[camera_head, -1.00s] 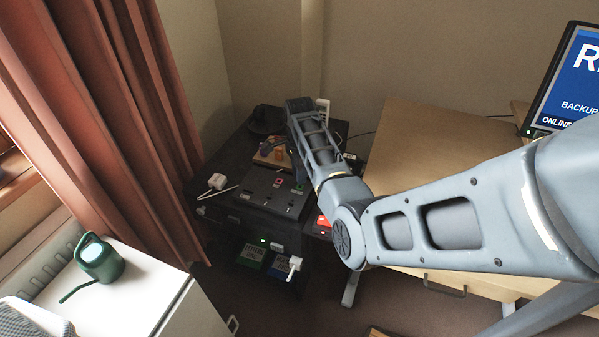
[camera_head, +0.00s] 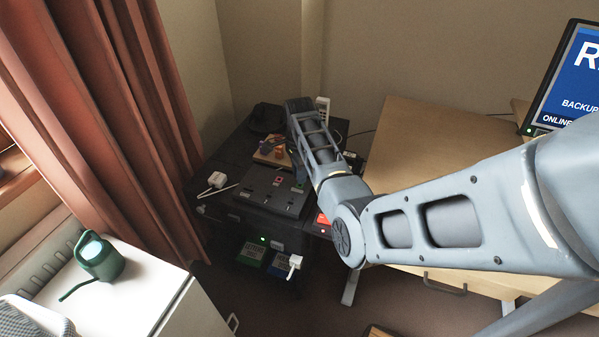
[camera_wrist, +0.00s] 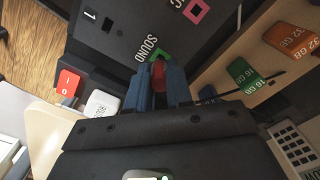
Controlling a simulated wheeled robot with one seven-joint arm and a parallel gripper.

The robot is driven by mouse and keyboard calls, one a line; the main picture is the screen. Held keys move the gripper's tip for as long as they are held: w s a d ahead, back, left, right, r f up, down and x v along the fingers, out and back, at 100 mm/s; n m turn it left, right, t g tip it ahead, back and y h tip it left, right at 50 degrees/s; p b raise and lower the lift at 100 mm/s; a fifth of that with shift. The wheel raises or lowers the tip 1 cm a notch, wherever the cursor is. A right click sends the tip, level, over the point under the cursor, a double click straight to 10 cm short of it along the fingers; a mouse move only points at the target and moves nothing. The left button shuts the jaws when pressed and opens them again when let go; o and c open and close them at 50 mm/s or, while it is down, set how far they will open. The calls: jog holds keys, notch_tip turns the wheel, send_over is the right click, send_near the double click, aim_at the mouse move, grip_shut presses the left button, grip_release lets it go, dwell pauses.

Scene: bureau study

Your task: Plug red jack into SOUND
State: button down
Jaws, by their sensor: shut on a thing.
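My gripper (camera_wrist: 158,88) is shut on the red jack (camera_wrist: 158,72), which shows between the two blue fingers in the wrist view. The jack's front end is right at the green-framed socket (camera_wrist: 164,53) beside the word SOUND on the dark panel (camera_wrist: 115,42). The jack and fingers cover part of this socket, so I cannot tell whether the tip is inside it or just in front. In the head view the same panel (camera_head: 262,189) lies on the dark desk, and my forearm hides the gripper and jack.
A pink-framed socket (camera_wrist: 196,11) is on the same panel. A wooden holder (camera_wrist: 262,57) with green and orange memory cards stands close to the right of my fingers. A red switch (camera_wrist: 67,86) is at left. A white adapter (camera_head: 217,180) lies on the desk.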

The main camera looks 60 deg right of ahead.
jog(key=shift+f+b, duration=0.55)
jog(key=shift+f, duration=0.4)
dwell(0.8)
jog(key=c, duration=0.9)
grip_release()
jog(key=shift+c, duration=0.2)
jog(key=shift+r, duration=0.1)
jog(key=shift+r, duration=3.8)
